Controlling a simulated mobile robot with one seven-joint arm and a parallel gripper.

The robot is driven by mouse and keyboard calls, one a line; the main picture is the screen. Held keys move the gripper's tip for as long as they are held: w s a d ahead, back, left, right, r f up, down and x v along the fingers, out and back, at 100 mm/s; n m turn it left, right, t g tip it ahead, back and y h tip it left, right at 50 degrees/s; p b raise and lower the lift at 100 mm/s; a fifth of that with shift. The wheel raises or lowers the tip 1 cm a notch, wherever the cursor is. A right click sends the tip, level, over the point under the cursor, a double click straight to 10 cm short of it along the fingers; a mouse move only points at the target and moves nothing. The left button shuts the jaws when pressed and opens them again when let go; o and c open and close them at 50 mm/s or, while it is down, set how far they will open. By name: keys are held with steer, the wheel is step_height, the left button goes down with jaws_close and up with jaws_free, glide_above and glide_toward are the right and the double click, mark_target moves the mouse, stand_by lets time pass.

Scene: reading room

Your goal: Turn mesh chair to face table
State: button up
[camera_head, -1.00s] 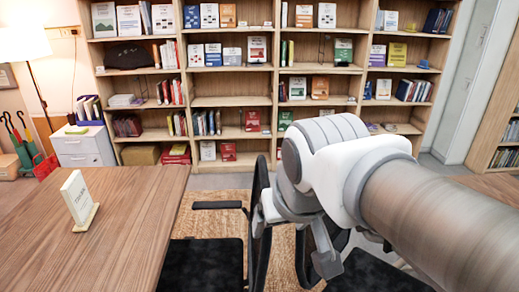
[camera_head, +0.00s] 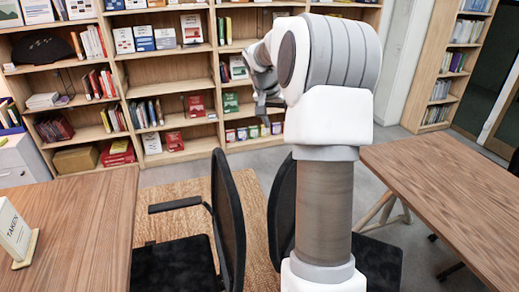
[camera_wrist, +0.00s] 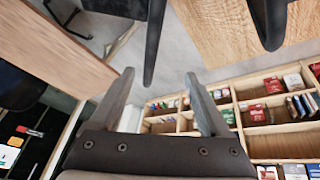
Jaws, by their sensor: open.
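Two dark mesh chairs stand back to back in the head view. The left mesh chair (camera_head: 229,215) has its seat and armrest toward the left table (camera_head: 85,220). The right mesh chair (camera_head: 283,205) is partly hidden behind my arm; its seat (camera_head: 378,265) extends toward the right table (camera_head: 460,205). Which chair the task means, I cannot tell. My gripper (camera_head: 265,104) is beyond the chairs, in front of the bookshelf, apart from both. In the wrist view its fingers (camera_wrist: 159,76) are spread and empty, with dark chair parts (camera_wrist: 155,40) at the top.
A bookshelf (camera_head: 165,80) with books spans the back. A woven mat (camera_head: 160,185) lies under the chairs. Grey floor (camera_head: 385,150) is clear between the shelf and the right table. A white sign (camera_head: 14,232) stands on the left table.

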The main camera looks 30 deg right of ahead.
steer(key=shift+m, duration=0.5)
steer(key=x, duration=0.7)
steer(key=d+x, duration=0.1)
steer(key=x, duration=0.6)
steer(key=s+x, duration=0.1)
steer(key=x, duration=0.6)
steer(key=shift+d+r, duration=0.3)
steer(key=shift+d, duration=0.1)
jaws_close()
